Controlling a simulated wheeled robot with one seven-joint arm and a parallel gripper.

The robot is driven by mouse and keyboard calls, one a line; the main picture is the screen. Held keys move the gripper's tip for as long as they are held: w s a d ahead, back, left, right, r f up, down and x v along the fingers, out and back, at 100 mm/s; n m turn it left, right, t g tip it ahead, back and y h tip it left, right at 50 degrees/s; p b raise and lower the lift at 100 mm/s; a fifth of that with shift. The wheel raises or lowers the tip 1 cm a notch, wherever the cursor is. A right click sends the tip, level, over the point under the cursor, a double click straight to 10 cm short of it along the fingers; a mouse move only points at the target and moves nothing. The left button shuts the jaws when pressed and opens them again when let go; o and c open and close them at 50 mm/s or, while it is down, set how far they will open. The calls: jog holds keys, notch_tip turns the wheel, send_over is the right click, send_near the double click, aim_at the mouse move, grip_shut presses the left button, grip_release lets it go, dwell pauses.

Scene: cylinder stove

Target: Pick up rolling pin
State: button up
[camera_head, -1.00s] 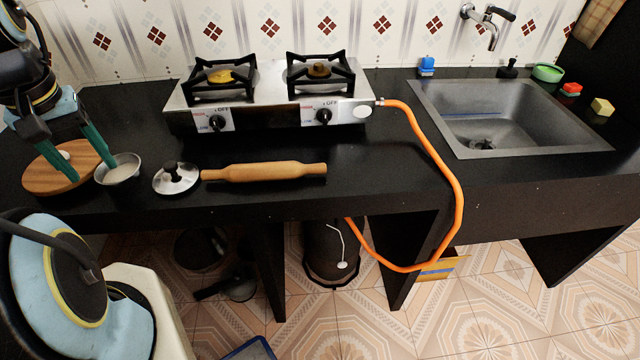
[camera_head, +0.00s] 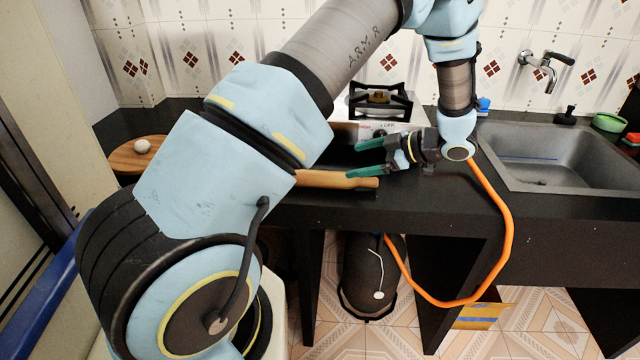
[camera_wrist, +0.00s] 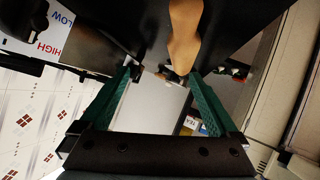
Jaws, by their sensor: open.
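The wooden rolling pin (camera_head: 338,180) lies on the black counter in front of the stove. My arm hides its left part in the head view; its right handle shows. My gripper (camera_head: 362,158) is open and points left, with its green fingers over or near the right end of the pin. Nothing is held. I cannot tell whether a finger touches the pin.
The stove (camera_head: 385,105) stands behind the gripper, partly hidden. An orange hose (camera_head: 495,200) runs down over the counter's front edge. A sink (camera_head: 560,155) is at right. A round wooden board (camera_head: 125,158) with a white ball-like thing (camera_head: 142,146) is at left.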

aim_at(331, 176)
jog(key=s, duration=0.1)
jog(key=s+f+g+y, duration=0.1)
jog(key=shift+s+f+n, duration=0.1)
jog(key=shift+s+n, duration=0.2)
jog(key=shift+s, duration=0.1)
jog(key=p+x, duration=0.1)
jog(key=x, duration=0.3)
jog(key=shift+a, duration=0.35)
jog(key=shift+p+x, duration=1.5)
jog(key=shift+x, duration=1.45)
jog(key=shift+s+a, duration=0.15)
jog(key=shift+s, duration=0.05)
grip_shut()
